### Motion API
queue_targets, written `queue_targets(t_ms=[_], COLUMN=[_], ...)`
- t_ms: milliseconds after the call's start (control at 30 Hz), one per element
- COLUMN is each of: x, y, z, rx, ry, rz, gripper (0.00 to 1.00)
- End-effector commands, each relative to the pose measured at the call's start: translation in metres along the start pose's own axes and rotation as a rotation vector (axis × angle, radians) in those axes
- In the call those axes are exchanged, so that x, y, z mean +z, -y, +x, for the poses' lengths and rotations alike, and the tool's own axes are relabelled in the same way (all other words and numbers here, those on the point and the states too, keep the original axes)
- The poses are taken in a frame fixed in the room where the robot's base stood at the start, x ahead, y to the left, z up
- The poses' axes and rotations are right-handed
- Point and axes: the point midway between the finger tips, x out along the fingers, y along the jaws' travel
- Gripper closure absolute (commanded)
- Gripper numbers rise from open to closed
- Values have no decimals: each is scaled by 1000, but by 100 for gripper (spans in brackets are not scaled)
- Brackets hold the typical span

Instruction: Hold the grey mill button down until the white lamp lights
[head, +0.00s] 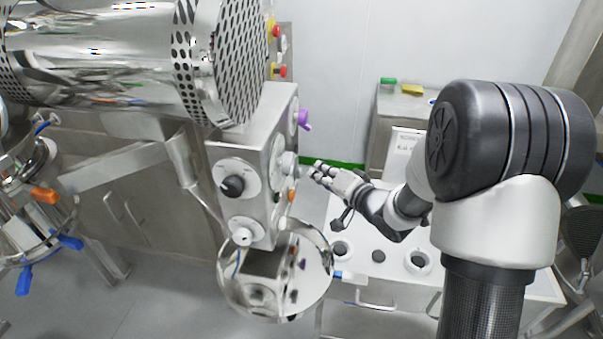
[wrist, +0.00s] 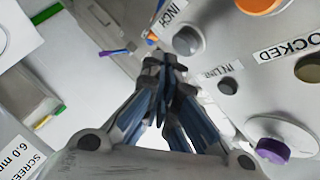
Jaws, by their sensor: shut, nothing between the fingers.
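The grey button (wrist: 187,40), beside an "INCH" label, is on the control box's side panel in the wrist view. In the head view the grey button (head: 288,161) stands out from the box's right face. My gripper (head: 316,170) is shut and empty, its fingertips pointing at that face with a small gap visible. In the wrist view my gripper (wrist: 165,63) has its fingertips just left of and below the grey button; contact cannot be told. A white round piece (head: 243,236) is low on the box's front face; I cannot tell whether it is the lamp. No glow shows.
The panel also carries a purple knob (wrist: 272,150), an orange button (wrist: 258,4) and a "LOCKED" label (wrist: 288,48). A black knob (head: 232,186) is on the box's front. A steel drum (head: 110,60) lies above left. A white bench (head: 345,285) stands below my arm.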

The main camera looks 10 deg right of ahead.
Motion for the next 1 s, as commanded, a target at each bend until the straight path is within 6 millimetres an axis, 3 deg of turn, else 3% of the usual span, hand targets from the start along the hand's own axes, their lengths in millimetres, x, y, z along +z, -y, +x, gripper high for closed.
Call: queue_targets(t_ms=[1000], x=[5], y=[5], z=[6], rx=[0], ry=[0], rz=[0], gripper=[100])
